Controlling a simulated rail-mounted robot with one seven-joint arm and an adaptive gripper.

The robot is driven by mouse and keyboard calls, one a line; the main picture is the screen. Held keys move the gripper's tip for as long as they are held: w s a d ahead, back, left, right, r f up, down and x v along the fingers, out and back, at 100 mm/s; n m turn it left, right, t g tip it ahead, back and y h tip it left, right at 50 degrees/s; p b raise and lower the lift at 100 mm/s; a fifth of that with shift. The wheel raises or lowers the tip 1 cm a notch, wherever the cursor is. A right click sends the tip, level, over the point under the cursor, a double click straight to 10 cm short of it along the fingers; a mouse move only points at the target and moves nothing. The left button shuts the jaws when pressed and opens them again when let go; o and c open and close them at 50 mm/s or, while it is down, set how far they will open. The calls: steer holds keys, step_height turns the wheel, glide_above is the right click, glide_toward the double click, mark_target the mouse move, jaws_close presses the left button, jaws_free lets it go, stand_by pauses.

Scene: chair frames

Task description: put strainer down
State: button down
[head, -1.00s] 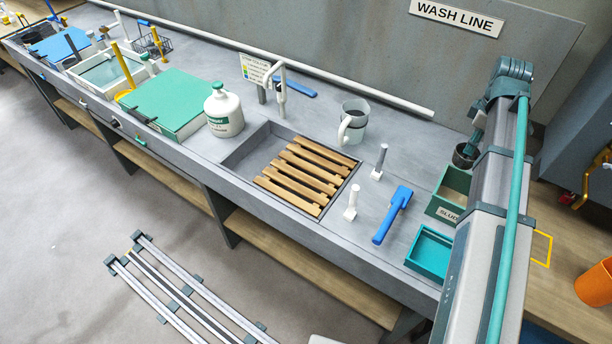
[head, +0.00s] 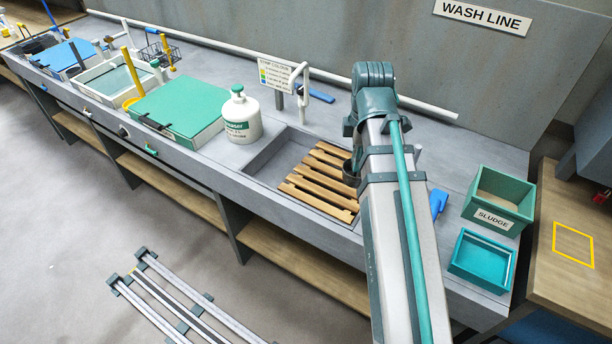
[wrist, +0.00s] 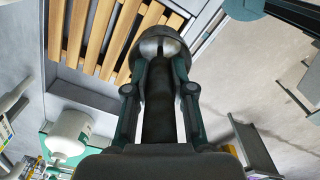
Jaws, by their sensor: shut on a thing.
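The strainer, a dark round cup-like piece (head: 349,174), shows partly behind my arm in the head view, over the right side of the slatted sink. In the wrist view its dark rounded body (wrist: 146,30) is at the fingertips. My gripper (wrist: 163,48) is shut on it, and the slats show beside it. The head view hides my fingers behind my arm. I cannot tell whether the strainer touches the slats.
Wooden slats (head: 317,185) lie in the sink. A white jug (head: 241,118) stands left of it. A green sludge bin (head: 497,203) and teal tray (head: 482,259) are at right. A yellow outlined square (head: 573,243) marks clear wooden bench. A blue-handled tool (head: 438,203) is partly hidden.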

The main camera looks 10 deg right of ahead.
steer(key=shift+w+a, duration=0.1)
steer(key=shift+a, duration=0.15)
steer(key=shift+w+a+f+p, duration=0.25)
steer(key=shift+w+f+p, duration=0.6)
steer(key=shift+w+f, duration=1.35)
steer(key=shift+w+a+f+p, duration=0.3)
steer(key=shift+w+f+p, duration=0.55)
steer(key=shift+w+f, duration=1.3)
steer(key=shift+w+a+f+p, duration=0.25)
steer(key=shift+w+f+p, duration=0.6)
steer(key=shift+w+f, duration=1.35)
steer(key=c, duration=1)
jaws_free()
step_height(320, 180, up, 12)
steer(key=b, duration=0.2)
steer(key=shift+b, duration=0.35)
